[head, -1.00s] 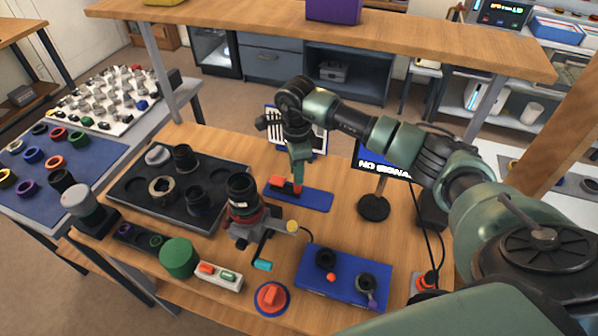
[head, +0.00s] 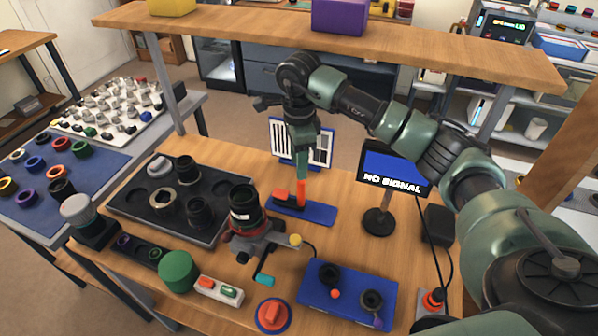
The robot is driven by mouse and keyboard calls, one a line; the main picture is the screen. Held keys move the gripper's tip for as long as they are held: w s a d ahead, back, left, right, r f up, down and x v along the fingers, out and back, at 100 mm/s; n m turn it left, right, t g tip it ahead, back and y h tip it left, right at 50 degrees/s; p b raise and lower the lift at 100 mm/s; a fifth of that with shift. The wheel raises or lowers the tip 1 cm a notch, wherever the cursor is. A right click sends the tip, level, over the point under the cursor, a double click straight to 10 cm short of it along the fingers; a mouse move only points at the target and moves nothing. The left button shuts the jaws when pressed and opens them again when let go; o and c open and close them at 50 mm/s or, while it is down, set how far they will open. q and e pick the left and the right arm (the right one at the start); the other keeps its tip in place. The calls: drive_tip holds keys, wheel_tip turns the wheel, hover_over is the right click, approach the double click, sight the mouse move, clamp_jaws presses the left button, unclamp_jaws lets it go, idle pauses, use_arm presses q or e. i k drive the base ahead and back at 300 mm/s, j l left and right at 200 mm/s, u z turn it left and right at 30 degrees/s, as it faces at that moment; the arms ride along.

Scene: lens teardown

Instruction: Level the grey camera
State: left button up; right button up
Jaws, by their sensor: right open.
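No part is plainly a camera. A grey body (head: 262,234) with a black lens-like barrel (head: 244,203) standing on it, a yellow knob and a cyan handle, sits mid-table; I cannot tell if it is the grey camera. My right gripper (head: 302,174) points down, open, above a blue plate (head: 318,213). A low red block (head: 281,194) lies on this plate. An upright red-orange piece (head: 301,193) shows just below the fingers; I cannot tell if they touch. My left gripper is out of view.
A monitor (head: 392,172) reading NO SIGNAL stands right of the plate, with a striped chart (head: 318,148) behind the gripper. A dark tray (head: 130,200) with rings is at left. A blue box (head: 330,305), red button (head: 272,315) and green cylinder (head: 178,270) line the front.

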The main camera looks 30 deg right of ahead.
sight(263, 245)
drive_tip(key=k+j, duration=0.5)
drive_tip(key=k, duration=0.15)
drive_tip(key=k+j, duration=0.55)
drive_tip(key=k, duration=0.15)
